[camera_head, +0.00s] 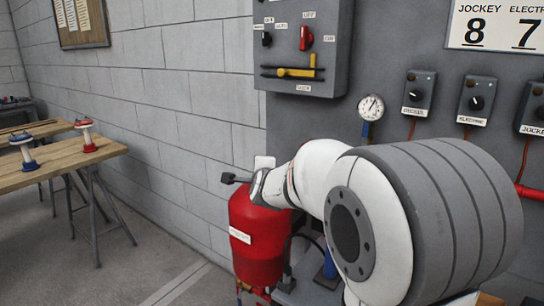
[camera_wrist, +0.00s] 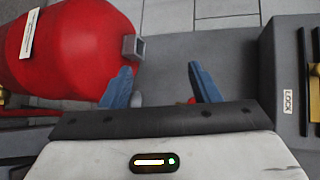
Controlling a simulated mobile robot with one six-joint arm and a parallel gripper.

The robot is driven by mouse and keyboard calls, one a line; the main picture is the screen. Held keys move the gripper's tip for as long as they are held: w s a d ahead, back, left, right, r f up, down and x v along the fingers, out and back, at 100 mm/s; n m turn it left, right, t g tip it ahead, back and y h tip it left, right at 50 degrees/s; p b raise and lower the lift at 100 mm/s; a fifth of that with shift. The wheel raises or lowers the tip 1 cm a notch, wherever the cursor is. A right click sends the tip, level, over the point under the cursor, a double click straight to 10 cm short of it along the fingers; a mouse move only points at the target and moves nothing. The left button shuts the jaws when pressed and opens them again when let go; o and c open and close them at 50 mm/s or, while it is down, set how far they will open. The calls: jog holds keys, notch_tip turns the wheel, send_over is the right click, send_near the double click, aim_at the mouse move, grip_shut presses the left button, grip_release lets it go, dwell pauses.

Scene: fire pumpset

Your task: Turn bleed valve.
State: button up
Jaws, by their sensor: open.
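In the wrist view my gripper (camera_wrist: 163,82) is open, with its two blue fingers wide apart and nothing clasped between them. A small grey rounded part (camera_wrist: 137,100) shows beside the left finger, and a small red part (camera_wrist: 190,101) shows by the right finger. Both are partly hidden by my gripper, and I cannot tell whether either is the bleed valve. In the head view my white and grey arm covers the middle right, and the fingers cannot be made out there. No bleed valve can be clearly identified in either view.
A red tank (camera_head: 257,240) stands below my arm; it also fills the upper left of the wrist view (camera_wrist: 75,45). A grey switch box (camera_head: 345,50) hangs above. A gauge (camera_head: 371,107) and several knob boxes are on the grey panel. A wooden table (camera_head: 60,165) stands left.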

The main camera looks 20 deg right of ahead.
jog(key=w+d+m+h+b, duration=0.1)
jog(key=w+d+m+h, duration=0.3)
jog(key=m, duration=0.4)
jog(key=w+d+r+m+h+b, duration=0.1)
jog(key=w+d+m+h, duration=0.3)
jog(key=d+m+h, duration=0.2)
jog(key=w+d+m+h, duration=0.4)
jog(key=d+m+h, duration=0.1)
jog(key=d+m, duration=0.4)
jog(key=shift+w+r+m+h+b, duration=0.1)
jog(key=shift+w+m+h+b, duration=0.1)
jog(key=shift+m, duration=0.5)
jog(key=shift+w+r+m+h+b, duration=0.1)
jog(key=shift+w+m+h+b, duration=0.1)
jog(key=shift+m, duration=0.5)
jog(key=shift+s, duration=0.1)
jog(key=shift+c, duration=0.4)
jog(key=shift+a, duration=0.1)
jog(key=c, duration=0.9)
